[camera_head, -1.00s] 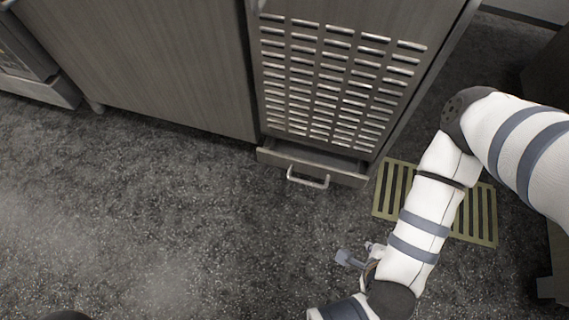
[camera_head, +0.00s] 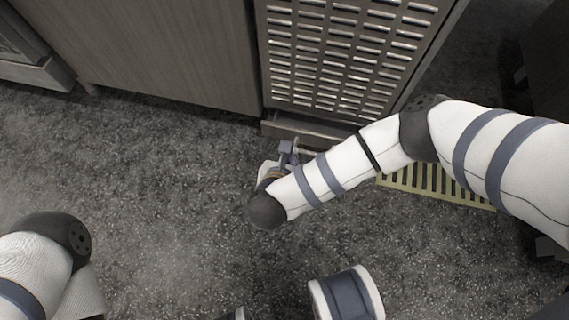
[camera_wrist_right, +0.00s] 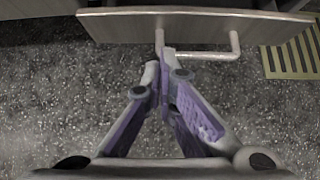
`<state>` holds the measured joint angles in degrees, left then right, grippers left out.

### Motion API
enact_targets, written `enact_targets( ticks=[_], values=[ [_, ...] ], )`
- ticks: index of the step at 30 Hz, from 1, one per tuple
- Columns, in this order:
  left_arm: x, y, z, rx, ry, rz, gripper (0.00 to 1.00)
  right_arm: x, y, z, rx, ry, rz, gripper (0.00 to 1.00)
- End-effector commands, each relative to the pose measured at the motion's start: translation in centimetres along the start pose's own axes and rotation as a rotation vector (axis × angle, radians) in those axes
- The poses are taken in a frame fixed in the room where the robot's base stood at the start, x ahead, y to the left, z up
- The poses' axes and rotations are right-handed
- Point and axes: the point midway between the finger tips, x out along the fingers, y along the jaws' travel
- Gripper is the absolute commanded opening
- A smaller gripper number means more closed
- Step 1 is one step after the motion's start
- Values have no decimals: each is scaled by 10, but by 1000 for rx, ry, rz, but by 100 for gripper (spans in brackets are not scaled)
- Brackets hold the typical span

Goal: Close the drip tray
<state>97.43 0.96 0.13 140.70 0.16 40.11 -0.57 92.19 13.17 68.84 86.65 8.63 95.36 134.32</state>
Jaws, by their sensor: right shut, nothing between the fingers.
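The drip tray (camera_head: 322,130) is a low drawer under the slotted cabinet panel, and it is pulled partly out. In the right wrist view its grey front board (camera_wrist_right: 125,27) crosses the top. A pale bar handle (camera_wrist_right: 205,54) sticks out from the board. My right gripper (camera_head: 288,150) is in front of the tray, near the left part of its front. In the right wrist view the fingertips (camera_wrist_right: 164,58) are together and empty, by the left end of the handle; I cannot tell whether they touch it. My left arm shows at the lower left, but its gripper is out of view.
The slotted metal panel (camera_head: 345,50) rises above the tray. A wooden cabinet (camera_head: 150,50) stands to its left. A yellowish floor grate (camera_head: 440,187) lies to the right, partly under my right arm. The speckled dark floor (camera_head: 160,190) in front is clear.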

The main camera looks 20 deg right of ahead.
Motion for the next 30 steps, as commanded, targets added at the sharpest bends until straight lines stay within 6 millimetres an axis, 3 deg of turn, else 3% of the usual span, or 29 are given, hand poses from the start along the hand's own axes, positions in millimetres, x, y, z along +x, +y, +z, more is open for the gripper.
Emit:
enact_targets(
  ticks=[2,7,22,30],
  values=[
    [8,0,-4,1,-20,-1,0,20,-1,-4,-1,2,-2,0],
    [11,-1,-4,3,-31,-3,0,36,0,19,0,0,0,0],
    [12,-1,-4,4,-35,-3,0,42,0,28,-1,0,1,0],
    [11,-1,-3,4,-32,-3,0,62,0,46,-1,1,1,0]
  ],
)
